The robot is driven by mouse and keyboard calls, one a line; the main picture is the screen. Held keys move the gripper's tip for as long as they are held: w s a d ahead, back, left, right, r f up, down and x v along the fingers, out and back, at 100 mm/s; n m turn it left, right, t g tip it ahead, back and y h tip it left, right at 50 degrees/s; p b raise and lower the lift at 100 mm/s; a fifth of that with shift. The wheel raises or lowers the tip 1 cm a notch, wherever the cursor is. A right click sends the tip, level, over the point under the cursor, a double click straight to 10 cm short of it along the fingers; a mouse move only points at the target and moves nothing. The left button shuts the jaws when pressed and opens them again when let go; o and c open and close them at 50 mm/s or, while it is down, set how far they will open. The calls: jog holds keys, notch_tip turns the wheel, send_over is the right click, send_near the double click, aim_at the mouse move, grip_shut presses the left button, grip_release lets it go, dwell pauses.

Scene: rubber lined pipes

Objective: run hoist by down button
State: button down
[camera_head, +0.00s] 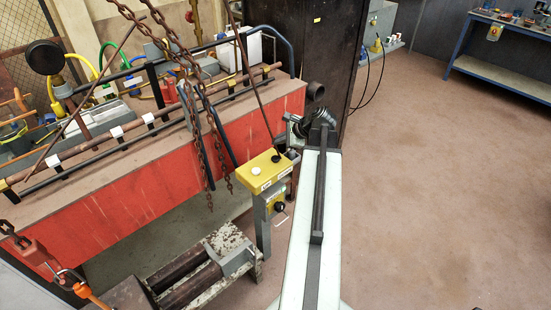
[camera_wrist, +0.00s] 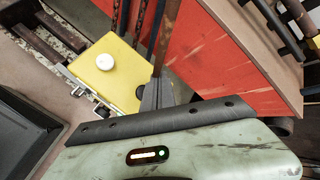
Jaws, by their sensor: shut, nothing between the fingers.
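A yellow control box (camera_head: 265,174) stands on a grey post beside the red bench, with a white button (camera_head: 256,171) and a black button (camera_head: 277,158) on its top. In the wrist view my gripper (camera_wrist: 155,95) is shut and empty, beside the box edge. Rusty hoist chains (camera_head: 192,95) hang behind the box.
A red bench (camera_head: 150,185) with pipes and bars on top runs along the left. A lower yellow box with a black knob (camera_head: 279,206) is on the same post. An orange hook (camera_head: 92,295) is at lower left. The floor (camera_head: 430,170) at right is clear.

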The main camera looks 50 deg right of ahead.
dwell(0.8)
notch_tip(320, 180, up, 4)
jog(key=p, duration=0.4)
send_over(278, 159)
jog(key=shift+w+d+f, duration=0.1)
jog(key=shift+f, duration=0.05)
notch_tip(278, 159, down, 9)
jog(key=b, duration=0.9)
dwell(1.3)
jog(key=shift+f+b, duration=0.3)
jog(key=shift+b, duration=0.15)
